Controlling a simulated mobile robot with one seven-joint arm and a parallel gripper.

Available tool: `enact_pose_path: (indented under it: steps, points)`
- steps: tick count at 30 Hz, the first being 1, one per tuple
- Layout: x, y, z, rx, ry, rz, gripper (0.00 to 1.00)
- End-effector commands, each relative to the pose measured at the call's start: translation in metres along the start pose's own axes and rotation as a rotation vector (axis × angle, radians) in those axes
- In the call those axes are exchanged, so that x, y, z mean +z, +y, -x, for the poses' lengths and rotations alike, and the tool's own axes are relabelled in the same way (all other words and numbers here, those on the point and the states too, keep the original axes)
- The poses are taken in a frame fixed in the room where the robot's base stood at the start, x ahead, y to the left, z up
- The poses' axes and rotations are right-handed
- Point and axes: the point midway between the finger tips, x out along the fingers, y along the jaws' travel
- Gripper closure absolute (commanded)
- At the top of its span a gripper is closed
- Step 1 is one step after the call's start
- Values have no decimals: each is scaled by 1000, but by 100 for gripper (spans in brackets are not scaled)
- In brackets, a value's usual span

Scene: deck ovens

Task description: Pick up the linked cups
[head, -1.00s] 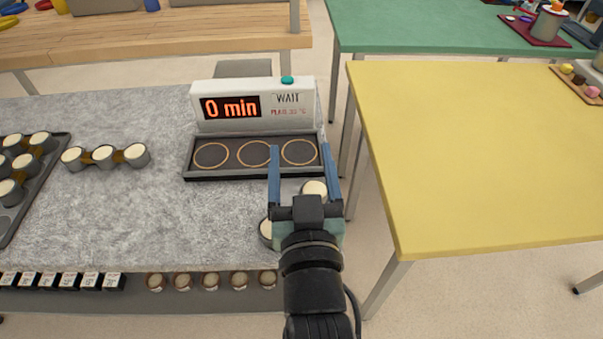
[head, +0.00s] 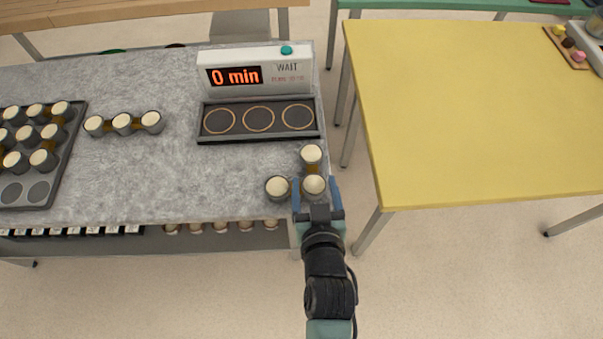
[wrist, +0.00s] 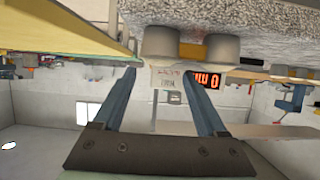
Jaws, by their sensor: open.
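Three grey linked cups (head: 311,154) with cream tops and amber joints stand in an L shape at the grey counter's front right corner. In the wrist view, which is upside down, two of the cups (wrist: 220,48) show near the fingertips. My gripper (head: 315,186) is open and empty, with its blue fingers pointing toward the L's corner cup. In the head view the fingers appear on either side of that cup; whether they touch it I cannot tell. Another linked set (head: 122,122), a straight row of three, stands farther left on the counter.
A hot plate (head: 258,136) with three rings and a "0 min" display stands behind the L-shaped cups. A dark tray (head: 57,190) holds several cups at left. Several small items sit on the shelf below.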

Motion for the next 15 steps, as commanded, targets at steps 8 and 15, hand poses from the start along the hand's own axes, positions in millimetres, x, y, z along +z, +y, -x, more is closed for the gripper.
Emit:
enact_pose_path:
  steps: [8, 15]
  points:
    - [0, 0, -19, -1, 2, 0, 26]
    - [5, 2, -50, 0, 3, 0, 26]
